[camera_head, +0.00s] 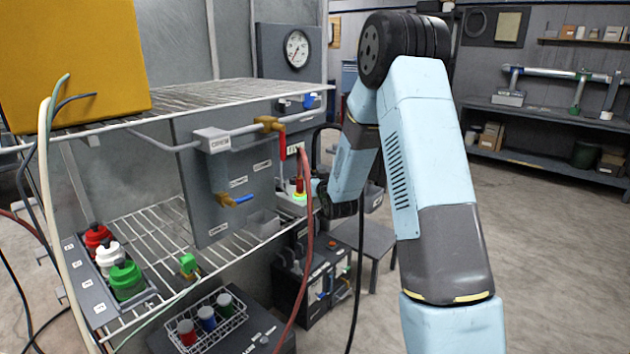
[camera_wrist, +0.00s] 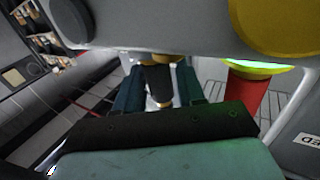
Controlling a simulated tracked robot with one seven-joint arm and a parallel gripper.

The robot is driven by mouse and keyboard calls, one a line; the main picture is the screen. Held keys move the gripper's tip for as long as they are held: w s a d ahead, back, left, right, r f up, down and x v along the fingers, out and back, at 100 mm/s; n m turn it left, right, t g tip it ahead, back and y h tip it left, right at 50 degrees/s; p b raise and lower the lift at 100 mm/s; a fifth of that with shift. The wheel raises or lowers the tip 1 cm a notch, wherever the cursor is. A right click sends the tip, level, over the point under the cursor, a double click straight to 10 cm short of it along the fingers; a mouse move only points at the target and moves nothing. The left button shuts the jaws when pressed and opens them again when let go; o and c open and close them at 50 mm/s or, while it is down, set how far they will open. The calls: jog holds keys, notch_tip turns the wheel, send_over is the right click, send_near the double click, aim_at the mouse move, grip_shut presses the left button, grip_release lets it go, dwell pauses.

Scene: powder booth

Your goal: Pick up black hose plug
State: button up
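In the wrist view, the two dark teal fingers of my gripper (camera_wrist: 160,88) reach forward from a black palm. A black plug-like part with brass-coloured bands (camera_wrist: 160,80) lies between them; it appears to be the black hose plug. I cannot tell whether both fingers press on it. Its upper end is hidden behind a pale grey body (camera_wrist: 165,38). In the head view, my arm reaches down to the right end of the rack, and the fingertips and the plug are hidden there. A black hose (camera_head: 359,270) hangs beside my wrist.
A red cylinder with a glowing yellow-green collar (camera_wrist: 243,90) stands close right of my gripper, near a yellow disc (camera_wrist: 280,22). A red hose (camera_head: 304,240) hangs past the wire rack (camera_head: 240,262). A grey panel with valves (camera_head: 195,165) stands left.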

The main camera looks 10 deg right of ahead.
grip_shut()
